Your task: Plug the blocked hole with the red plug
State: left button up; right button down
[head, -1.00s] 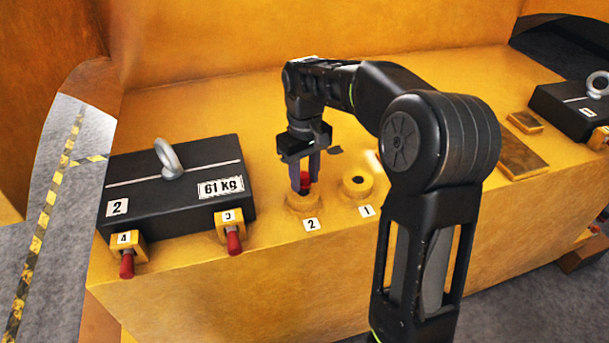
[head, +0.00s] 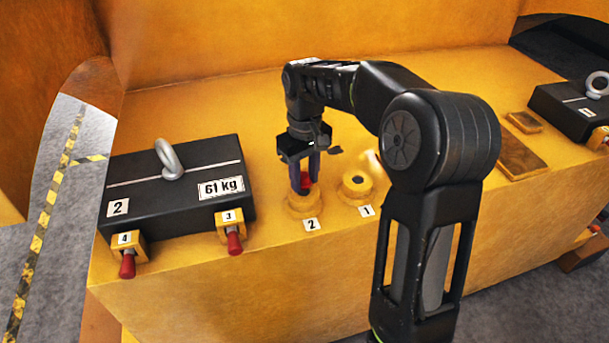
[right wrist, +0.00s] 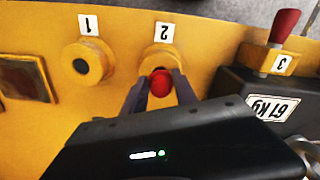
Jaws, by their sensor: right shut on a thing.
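My right gripper (head: 304,179) is shut on the red plug (head: 305,181) at the round yellow boss (head: 304,204) labelled 2. The right wrist view shows the red plug (right wrist: 160,82) between the two fingers, over boss 2 (right wrist: 171,62). The fingers hide its lower part, so I cannot tell how deep it sits. Boss 1 (head: 356,185) stands just to the right in the head view, with a dark opening in its top. My left gripper is in neither view.
A black 61 kg casting (head: 150,200) with a lifting eye lies to the left. Red-handled pins sit in yellow brackets 3 (head: 234,240) and 4 (head: 127,262). Another black casting (head: 570,105) stands at far right. Flat brown plates (head: 520,158) lie on the yellow ledge.

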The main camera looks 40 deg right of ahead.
dwell(0.4)
jog(key=shift+f, duration=0.2)
dwell(0.3)
jog(key=shift+f+b, duration=0.6)
jog(key=shift+f, duration=0.3)
jog(key=shift+r, duration=0.15)
jog(key=shift+r+p, duration=0.9)
jog(key=shift+p, duration=0.3)
dwell(1.0)
jog(key=shift+f, duration=0.25)
jog(key=shift+f+b, duration=0.7)
jog(key=shift+f, duration=0.05)
